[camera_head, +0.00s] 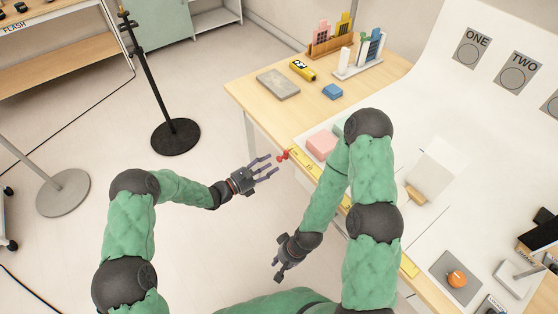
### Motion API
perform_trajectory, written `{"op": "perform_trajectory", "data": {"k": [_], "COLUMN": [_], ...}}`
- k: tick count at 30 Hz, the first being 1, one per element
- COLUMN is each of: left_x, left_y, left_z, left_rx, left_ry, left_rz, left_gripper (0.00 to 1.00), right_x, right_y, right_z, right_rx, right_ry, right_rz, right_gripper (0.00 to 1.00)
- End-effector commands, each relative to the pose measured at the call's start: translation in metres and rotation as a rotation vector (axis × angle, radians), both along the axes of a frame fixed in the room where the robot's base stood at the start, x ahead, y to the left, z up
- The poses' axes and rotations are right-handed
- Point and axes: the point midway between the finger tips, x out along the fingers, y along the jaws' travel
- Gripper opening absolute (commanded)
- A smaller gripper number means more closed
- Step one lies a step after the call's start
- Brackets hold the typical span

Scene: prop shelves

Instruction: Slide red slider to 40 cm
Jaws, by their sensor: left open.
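The red slider (283,155) sits on the yellow ruler strip (308,170) along the table's near edge, towards the strip's far end. The ruler's marks are too small to read. My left gripper (268,170) is open, its fingers pointing right at the red slider, just short of it or at its edge; I cannot tell whether they touch. My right gripper (278,272) hangs low in front of the table, away from the slider, with its fingers small and dark. My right arm hides part of the ruler strip.
A pink block (321,144) lies beside the ruler. A grey slab (278,84), a yellow device (303,69) and a blue block (332,91) lie farther back on the table. A black stand base (175,136) stands on the floor.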

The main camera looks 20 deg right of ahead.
Motion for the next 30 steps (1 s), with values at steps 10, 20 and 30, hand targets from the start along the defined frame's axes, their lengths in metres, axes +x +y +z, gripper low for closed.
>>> {"op": "perform_trajectory", "data": {"k": [10, 20, 30], "left_x": [0.016, 0.018, 0.018], "left_y": [-0.044, -0.049, -0.049], "left_z": [-0.001, 0.000, 0.000], "left_rx": [0.001, 0.001, 0.001], "left_ry": [-0.002, -0.001, -0.001], "left_rz": [-0.002, 0.000, -0.001], "left_gripper": [0.48, 0.48, 0.00], "right_x": [0.000, 0.000, 0.000], "right_y": [0.000, 0.000, 0.000], "right_z": [-0.013, -0.014, -0.014], "right_rx": [0.000, 0.000, 0.000], "right_ry": [0.000, 0.000, 0.000], "right_rz": [0.000, 0.000, 0.000], "right_gripper": [0.27, 0.27, 0.27]}}
